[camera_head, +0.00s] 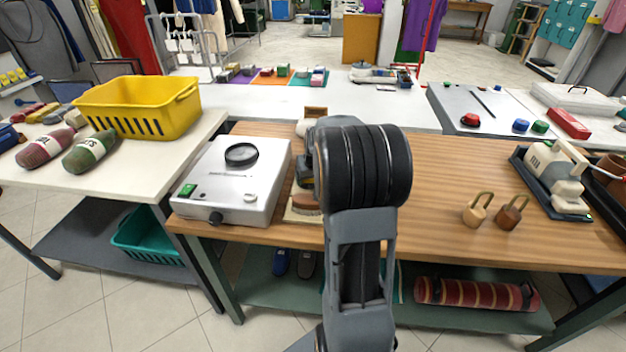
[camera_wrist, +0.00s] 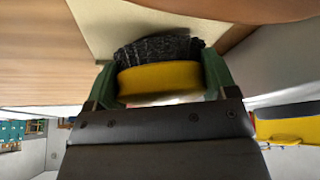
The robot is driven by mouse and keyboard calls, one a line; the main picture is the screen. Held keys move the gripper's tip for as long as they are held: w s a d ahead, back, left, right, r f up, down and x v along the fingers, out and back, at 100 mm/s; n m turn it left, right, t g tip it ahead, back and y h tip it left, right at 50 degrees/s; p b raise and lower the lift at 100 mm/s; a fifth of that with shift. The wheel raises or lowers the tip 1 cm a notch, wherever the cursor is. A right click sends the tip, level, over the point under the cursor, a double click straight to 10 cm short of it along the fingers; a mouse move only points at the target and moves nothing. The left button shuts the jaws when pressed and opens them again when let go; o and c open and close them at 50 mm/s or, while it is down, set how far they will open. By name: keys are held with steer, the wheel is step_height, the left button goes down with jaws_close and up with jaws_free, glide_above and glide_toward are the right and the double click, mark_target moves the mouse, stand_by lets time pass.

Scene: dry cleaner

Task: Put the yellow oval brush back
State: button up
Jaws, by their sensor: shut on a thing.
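The yellow oval brush (camera_wrist: 158,78) is between the green fingers of my gripper (camera_wrist: 158,70) in the wrist view. Its dark bristles point away from the palm. My gripper is shut on its yellow body. Beyond the bristles is a cream board (camera_wrist: 95,22), which also shows on the wooden table in the head view (camera_head: 291,217). I cannot tell whether the bristles touch it. A brown oval brush-like thing (camera_head: 306,205) is on this board. In the head view my arm hides most of the gripper and the yellow brush.
A silver box-shaped device (camera_head: 225,205) stands close left of the board. Two wooden padlock-shaped things (camera_head: 476,212) and a cream machine in a dark tray (camera_head: 555,180) are to the right. The wooden table (camera_head: 435,175) is clear between my arm and these.

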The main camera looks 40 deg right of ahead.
steer(key=shift+f, duration=0.45)
steer(key=shift+f, duration=0.15)
steer(key=o, duration=0.8)
